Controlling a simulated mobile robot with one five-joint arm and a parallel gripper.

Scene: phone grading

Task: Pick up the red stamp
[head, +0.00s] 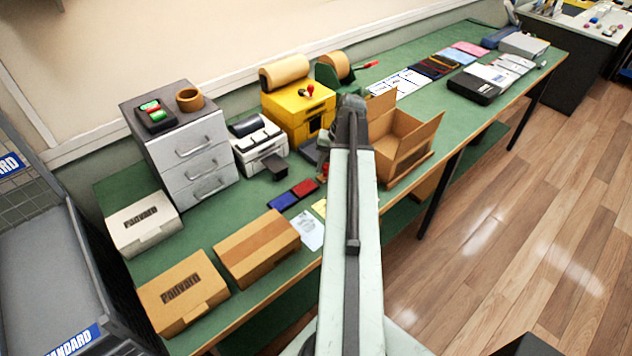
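A small red-handled object (324,171) stands on the green bench, partly hidden by my arm; it looks like a stamp, but I cannot be sure. Another small object with a red knob (311,90) sits on top of the yellow cabinet, beside a dark one. A red pad (305,188) and a blue pad (283,201) lie side by side on the bench, left of my arm. My pale arm reaches up the middle of the view over the bench. My gripper is not visible; the arm's dark far joint hides what is beyond it.
The green bench (118,190) carries an open cardboard box (412,128) right of my arm, a label printer (260,146), grey drawers (190,158), and closed boxes (184,292) at the near left. Phones and papers lie at the far end. Wooden floor is clear at right.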

